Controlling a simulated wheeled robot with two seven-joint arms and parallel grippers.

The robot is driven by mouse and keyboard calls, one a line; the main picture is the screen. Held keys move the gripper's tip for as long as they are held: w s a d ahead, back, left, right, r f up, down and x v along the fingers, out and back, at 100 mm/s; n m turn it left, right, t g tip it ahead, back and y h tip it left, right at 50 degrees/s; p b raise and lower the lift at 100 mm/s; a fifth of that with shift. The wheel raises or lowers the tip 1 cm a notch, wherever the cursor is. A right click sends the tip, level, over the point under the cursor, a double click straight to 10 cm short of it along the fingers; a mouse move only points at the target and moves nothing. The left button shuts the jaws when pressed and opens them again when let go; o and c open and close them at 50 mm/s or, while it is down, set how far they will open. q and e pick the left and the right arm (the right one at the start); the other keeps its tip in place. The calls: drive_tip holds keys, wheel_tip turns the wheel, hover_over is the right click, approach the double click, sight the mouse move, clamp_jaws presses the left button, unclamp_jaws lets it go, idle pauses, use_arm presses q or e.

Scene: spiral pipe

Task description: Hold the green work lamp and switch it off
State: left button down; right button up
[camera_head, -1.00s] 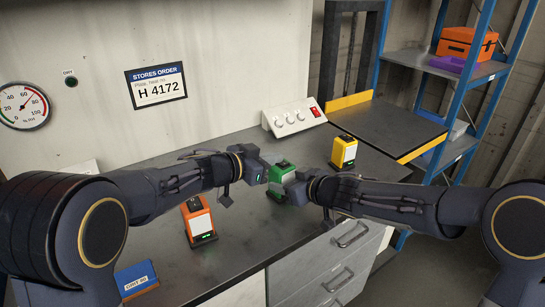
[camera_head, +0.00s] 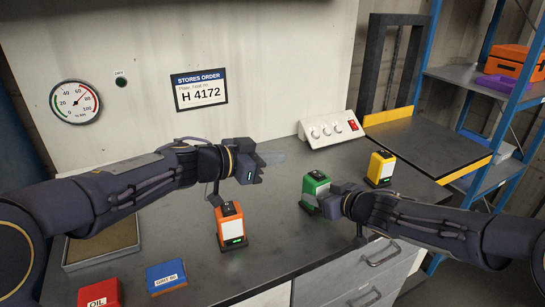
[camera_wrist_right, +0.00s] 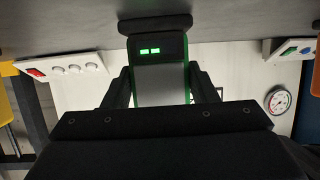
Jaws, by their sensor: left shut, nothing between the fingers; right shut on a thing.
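The green work lamp (camera_head: 314,188) stands on the bench, right of the middle in the head view. My right gripper (camera_head: 332,198) is shut on it from the right and hides part of its lower side. In the right wrist view the lamp (camera_wrist_right: 160,85) is between the two fingers, with its grey face towards the camera. Two small green marks (camera_wrist_right: 149,51) glow on its dark end. My left gripper (camera_head: 260,168) is shut and empty, to the left of the green lamp and apart from it.
An orange lamp (camera_head: 231,226) with a green glow stands below my left gripper. A yellow lamp (camera_head: 380,168) stands behind right. A white switch box (camera_head: 330,130) is at the wall. Red (camera_head: 99,293) and blue (camera_head: 166,276) boxes and a tray (camera_head: 78,262) are front left.

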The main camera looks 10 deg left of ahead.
idle(0.3)
drive_tip(key=o, duration=1.3)
drive_tip(key=shift+c, duration=0.2)
